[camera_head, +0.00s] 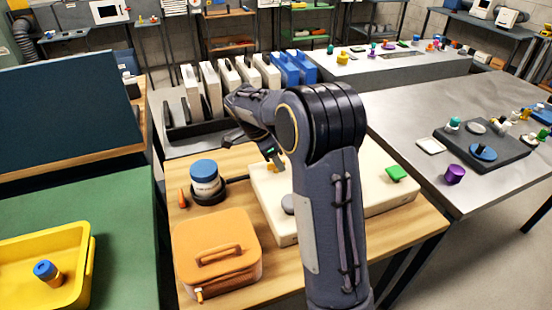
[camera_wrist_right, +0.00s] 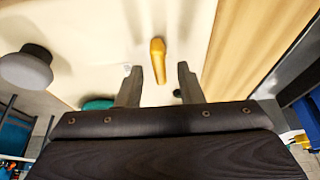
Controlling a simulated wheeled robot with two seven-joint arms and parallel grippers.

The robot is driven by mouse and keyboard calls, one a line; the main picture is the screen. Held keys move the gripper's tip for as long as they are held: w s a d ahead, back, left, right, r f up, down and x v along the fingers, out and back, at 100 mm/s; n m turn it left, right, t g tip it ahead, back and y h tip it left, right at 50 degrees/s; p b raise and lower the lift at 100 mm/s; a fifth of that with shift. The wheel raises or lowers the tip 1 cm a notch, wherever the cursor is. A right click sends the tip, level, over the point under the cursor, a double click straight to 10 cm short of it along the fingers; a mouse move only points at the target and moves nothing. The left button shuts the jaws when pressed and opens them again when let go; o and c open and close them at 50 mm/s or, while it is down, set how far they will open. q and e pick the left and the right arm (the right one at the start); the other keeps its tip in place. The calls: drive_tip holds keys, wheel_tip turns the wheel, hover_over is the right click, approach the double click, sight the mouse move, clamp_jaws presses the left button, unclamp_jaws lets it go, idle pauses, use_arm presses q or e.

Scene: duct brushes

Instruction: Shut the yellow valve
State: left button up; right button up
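The yellow valve handle (camera_wrist_right: 158,60) stands out from a cream panel (camera_wrist_right: 100,40) in the right wrist view. My right gripper (camera_wrist_right: 159,82) is open, with one finger on each side of the handle and a visible gap on both sides. In the head view a small part of the yellow handle (camera_head: 272,168) shows just below my right gripper (camera_head: 271,155), over the cream panel (camera_head: 262,190). My right arm hides the middle of the panel. My left gripper is not in view.
A green handle (camera_head: 396,173) sits on the panel's right part. A grey round knob (camera_head: 287,204) is on its near left part, partly behind my arm. An orange case (camera_head: 217,270) and a blue-lidded jar (camera_head: 205,178) stand to the left on the wooden table.

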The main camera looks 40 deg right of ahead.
drive_tip(key=s+v, duration=0.1)
drive_tip(key=v, duration=0.6)
drive_tip(key=shift+w+r+p, duration=0.4)
drive_tip(key=shift+w, duration=0.15)
drive_tip(key=shift+a, duration=0.1)
